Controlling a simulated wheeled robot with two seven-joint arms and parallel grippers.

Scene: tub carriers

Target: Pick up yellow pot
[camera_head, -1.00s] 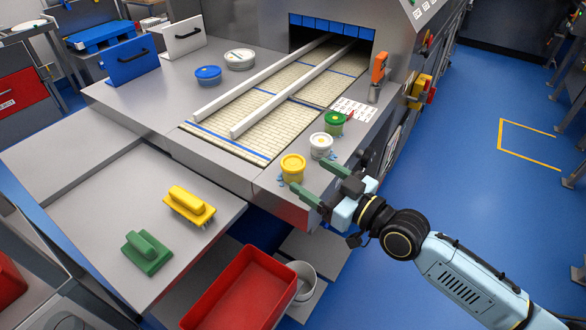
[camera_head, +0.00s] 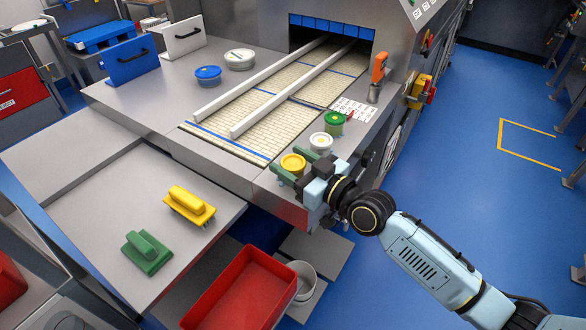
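The yellow pot (camera_head: 292,162) stands upright on the front corner of the grey metal counter. My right gripper (camera_head: 290,161) reaches in from the lower right, with its green fingers on either side of the pot. The fingers look spread; whether they touch the pot cannot be told. The pot's lower part is partly hidden by the near finger. My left gripper is not in view.
A white pot (camera_head: 321,142) and a green pot (camera_head: 334,122) stand just behind. The conveyor (camera_head: 230,141) with white rails lies to the left. A red tub (camera_head: 240,292) is below the counter edge. Yellow (camera_head: 189,203) and green (camera_head: 146,251) brushes lie on the left table.

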